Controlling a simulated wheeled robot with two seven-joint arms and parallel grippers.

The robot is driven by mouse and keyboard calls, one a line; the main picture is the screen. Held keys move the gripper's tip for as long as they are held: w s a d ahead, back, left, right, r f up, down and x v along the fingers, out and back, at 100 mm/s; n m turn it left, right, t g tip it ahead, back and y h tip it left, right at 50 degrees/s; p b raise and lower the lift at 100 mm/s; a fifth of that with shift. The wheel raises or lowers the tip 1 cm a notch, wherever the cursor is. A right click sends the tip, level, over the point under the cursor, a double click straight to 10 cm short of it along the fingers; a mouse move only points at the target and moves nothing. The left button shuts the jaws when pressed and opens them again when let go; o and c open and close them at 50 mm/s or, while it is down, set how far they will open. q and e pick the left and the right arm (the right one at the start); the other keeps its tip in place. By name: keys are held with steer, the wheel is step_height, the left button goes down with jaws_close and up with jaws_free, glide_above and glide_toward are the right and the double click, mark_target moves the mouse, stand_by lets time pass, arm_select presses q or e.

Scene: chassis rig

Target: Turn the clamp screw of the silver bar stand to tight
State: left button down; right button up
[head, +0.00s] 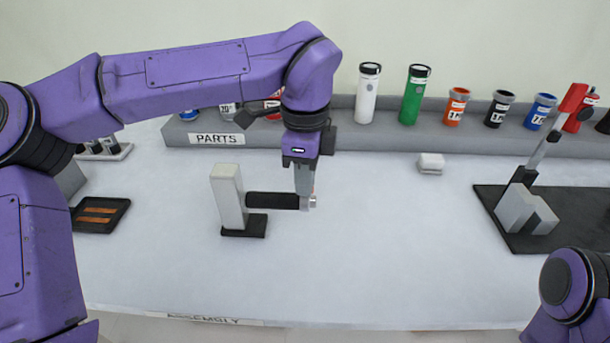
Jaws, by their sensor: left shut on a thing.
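A pale silver-grey upright block (228,197) stands on a small black base (246,226) left of centre, and I take it as the bar stand. A black horizontal bar (272,200) reaches from it to the right. A small silver round end piece (312,202), seemingly the clamp screw, shows at the bar's right end. My left gripper (304,198) points down and is shut on this end; its fingers partly hide it. How far the screw is turned cannot be told. My right gripper is out of view; only part of that arm shows at bottom right.
A grey shelf (345,142) along the back holds several bottles and cups. A black plate (490,200) at right carries grey blocks and a slanted, red-topped lever (560,120). A small white block (430,163) and a dark tray (100,228) lie on the table. The front centre is clear.

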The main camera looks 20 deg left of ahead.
arm_select(q)
steer(key=m+p, duration=0.1)
steer(key=m, duration=0.3)
steer(key=shift+r, duration=0.1)
steer(key=m+p, duration=0.1)
steer(key=m, duration=0.3)
steer(key=shift+p, duration=0.3)
steer(key=m+p, duration=0.2)
steer(key=m, duration=0.2)
steer(key=shift+r+m+p, duration=0.15)
steer(key=shift+m+p, duration=0.15)
steer(key=shift+p, duration=0.1)
steer(key=shift+m+p, duration=1.4)
steer(key=shift+m, duration=0.5)
steer(key=shift+f, duration=0.25)
steer(key=c, duration=1.2)
jaws_free()
